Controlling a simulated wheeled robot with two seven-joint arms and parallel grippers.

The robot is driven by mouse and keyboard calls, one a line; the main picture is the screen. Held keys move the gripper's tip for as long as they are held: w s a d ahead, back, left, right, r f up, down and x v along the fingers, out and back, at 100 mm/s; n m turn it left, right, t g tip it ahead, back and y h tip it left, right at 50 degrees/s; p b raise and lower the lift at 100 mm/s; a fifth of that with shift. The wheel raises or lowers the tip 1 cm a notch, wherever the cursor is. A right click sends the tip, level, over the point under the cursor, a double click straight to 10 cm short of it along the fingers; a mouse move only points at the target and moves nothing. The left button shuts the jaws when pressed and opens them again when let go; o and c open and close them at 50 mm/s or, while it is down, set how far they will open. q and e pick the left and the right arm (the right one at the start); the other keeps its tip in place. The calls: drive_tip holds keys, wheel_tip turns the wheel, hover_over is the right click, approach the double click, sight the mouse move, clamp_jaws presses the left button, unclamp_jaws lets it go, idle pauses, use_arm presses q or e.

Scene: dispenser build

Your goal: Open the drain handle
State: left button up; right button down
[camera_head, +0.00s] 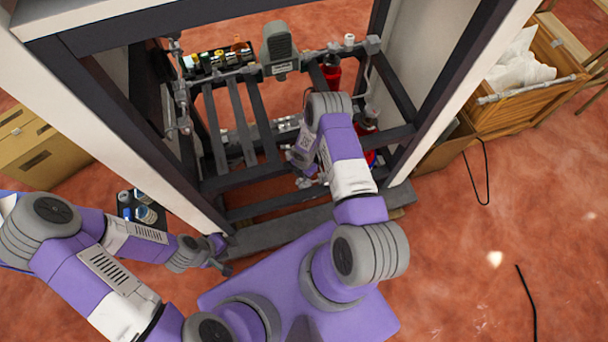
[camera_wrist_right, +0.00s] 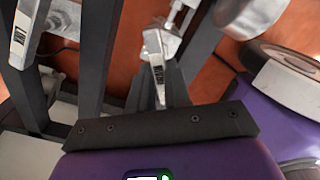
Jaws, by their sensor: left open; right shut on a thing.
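My right gripper (camera_head: 302,163) reaches inside the dark frame of the dispenser, low in the opening. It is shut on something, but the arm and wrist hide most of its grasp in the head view. In the right wrist view a pale metal lever-like piece (camera_wrist_right: 158,55) with a dark label stands just beyond the gripper's dark plate. It may be the drain handle; I cannot tell for certain. My left gripper (camera_head: 220,257) is open and empty, low in front of the frame's left post, apart from the dispenser parts.
Dark slats (camera_head: 244,125) and posts surround the right arm closely. A grey motor-like unit (camera_head: 279,47) sits on the back rail. Red bottles (camera_head: 332,72) stand at the right inside. A wooden crate (camera_head: 535,95) is at right. The red floor (camera_head: 470,230) at lower right is mostly clear.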

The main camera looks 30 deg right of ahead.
drive_tip(key=n, duration=0.5)
drive_tip(key=shift+n, duration=0.3)
drive_tip(key=n, duration=0.5)
drive_tip(key=shift+n, duration=0.3)
drive_tip(key=c, duration=1.1)
unclamp_jaws()
wheel_tip(320, 180, up, 8)
drive_tip(key=p, duration=0.3)
drive_tip(key=shift+f, duration=0.2)
